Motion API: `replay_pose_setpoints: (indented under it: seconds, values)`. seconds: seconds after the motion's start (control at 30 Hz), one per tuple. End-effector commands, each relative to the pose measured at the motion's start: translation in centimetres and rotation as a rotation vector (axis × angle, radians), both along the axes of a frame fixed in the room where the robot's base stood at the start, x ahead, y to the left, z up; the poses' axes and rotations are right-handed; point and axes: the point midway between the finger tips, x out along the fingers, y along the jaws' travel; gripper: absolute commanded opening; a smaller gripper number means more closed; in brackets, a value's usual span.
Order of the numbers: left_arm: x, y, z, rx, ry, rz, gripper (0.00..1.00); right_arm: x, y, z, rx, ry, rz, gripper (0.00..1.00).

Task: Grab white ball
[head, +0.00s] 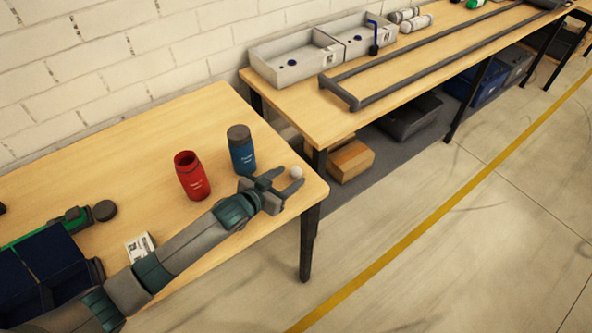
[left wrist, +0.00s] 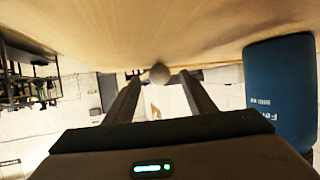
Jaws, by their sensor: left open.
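The white ball (head: 296,172) sits on the wooden table (head: 110,150) near its right end. My left gripper (head: 285,188) is low over the table, open, with its fingertips at the ball. In the left wrist view the ball (left wrist: 159,73) shows between the tips of the two open fingers (left wrist: 160,80), at their far end. I cannot tell whether either finger touches it. My right gripper is not in view.
A blue bottle (head: 241,150) stands close to my left gripper, and an open red bottle (head: 191,176) stands left of it. A second table (head: 300,100) with grey trays stands behind.

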Motion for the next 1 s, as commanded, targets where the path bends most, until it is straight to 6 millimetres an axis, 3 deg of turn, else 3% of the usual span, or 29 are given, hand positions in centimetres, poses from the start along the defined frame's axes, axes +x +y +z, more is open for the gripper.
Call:
replay_pose_setpoints:
  seconds: [0.23,0.77,0.97,1.0]
  values:
    - [1.6,-1.2,-0.7,0.001,0.001,0.000,0.50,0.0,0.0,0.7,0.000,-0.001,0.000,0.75]
    - [1.7,-1.4,-0.9,0.001,-0.001,0.000,0.50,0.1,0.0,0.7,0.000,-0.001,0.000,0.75]
    - [1.7,-1.3,-0.9,0.001,-0.001,0.000,0.07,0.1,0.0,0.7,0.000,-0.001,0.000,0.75]
    - [1.7,-1.3,-0.9,0.001,-0.001,0.000,0.07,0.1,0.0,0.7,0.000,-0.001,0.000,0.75]
